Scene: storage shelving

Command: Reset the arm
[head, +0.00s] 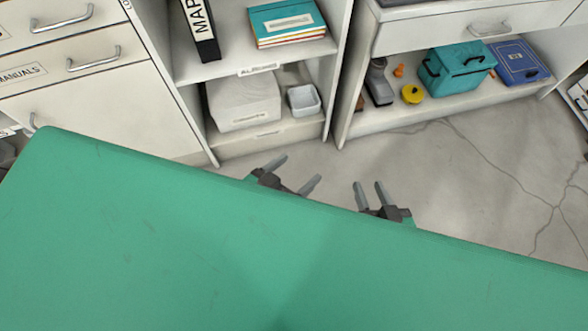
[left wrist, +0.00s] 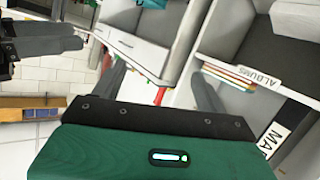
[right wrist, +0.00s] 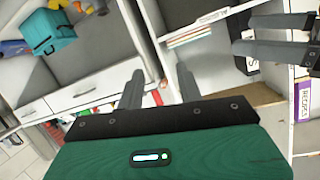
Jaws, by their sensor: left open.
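My left gripper (head: 293,174) is in front of the shelving in the head view, with its two fingers spread wide and nothing between them. In the left wrist view its fingers (left wrist: 158,85) are also far apart and empty. My right gripper (head: 370,190) is a short way to its right, with its fingers apart by a narrower gap. In the right wrist view those fingers (right wrist: 160,88) hold nothing. The two grippers do not touch each other or any object. My arms behind them are hidden in the head view.
An open shelf unit holds a stack of books (head: 287,22), a white box (head: 243,100) and a small white bin (head: 304,99). To its right are a teal case (head: 456,68), a yellow item (head: 412,94) and a blue box (head: 519,61). The cracked floor (head: 470,170) is clear.

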